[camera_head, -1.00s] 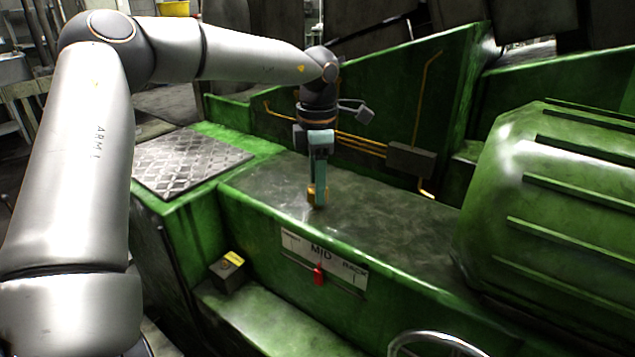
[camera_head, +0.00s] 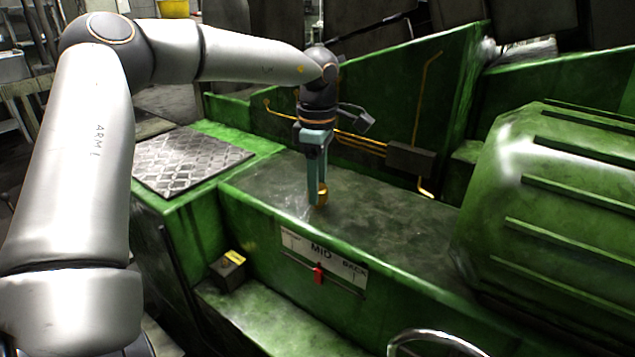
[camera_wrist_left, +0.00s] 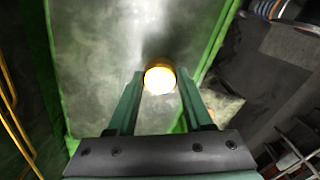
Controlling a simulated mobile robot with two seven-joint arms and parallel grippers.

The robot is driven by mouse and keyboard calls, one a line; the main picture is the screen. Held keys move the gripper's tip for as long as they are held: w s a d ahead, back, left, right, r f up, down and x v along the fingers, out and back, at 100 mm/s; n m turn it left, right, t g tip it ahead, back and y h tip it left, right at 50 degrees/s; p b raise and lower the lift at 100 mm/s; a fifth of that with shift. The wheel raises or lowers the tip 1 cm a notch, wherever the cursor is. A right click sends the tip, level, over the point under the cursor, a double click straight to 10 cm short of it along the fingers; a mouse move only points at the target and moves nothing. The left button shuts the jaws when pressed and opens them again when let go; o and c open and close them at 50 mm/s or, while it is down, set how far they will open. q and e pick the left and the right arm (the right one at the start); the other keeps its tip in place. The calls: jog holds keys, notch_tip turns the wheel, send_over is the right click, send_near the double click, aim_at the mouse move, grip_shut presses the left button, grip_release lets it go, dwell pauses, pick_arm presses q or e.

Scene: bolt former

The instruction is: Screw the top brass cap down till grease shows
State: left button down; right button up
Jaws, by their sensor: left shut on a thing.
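The brass cap (camera_head: 322,194) stands on the flat top of the green machine, near its front edge. My left gripper (camera_head: 316,198) points straight down with its fingers at the cap. In the left wrist view the round, shiny cap (camera_wrist_left: 160,79) lies between the tips of the two green fingers (camera_wrist_left: 158,92), which are shut on it. No grease can be made out around the cap, and its base is hidden. My right gripper is not in view.
The machine's worn top (camera_head: 390,225) is clear to the right of the cap. Yellow pipes lead to a dark box (camera_head: 410,158) behind. A ribbed green housing (camera_head: 550,210) stands at the right. A red-handled MID/BACK slider (camera_head: 319,274) is on the front face.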

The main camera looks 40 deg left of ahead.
pick_arm(q)
jog(key=shift+c, duration=1.5)
grip_release()
jog(key=shift+r, duration=0.1)
notch_tip(320, 180, up, 12)
jog(key=shift+r, duration=0.15)
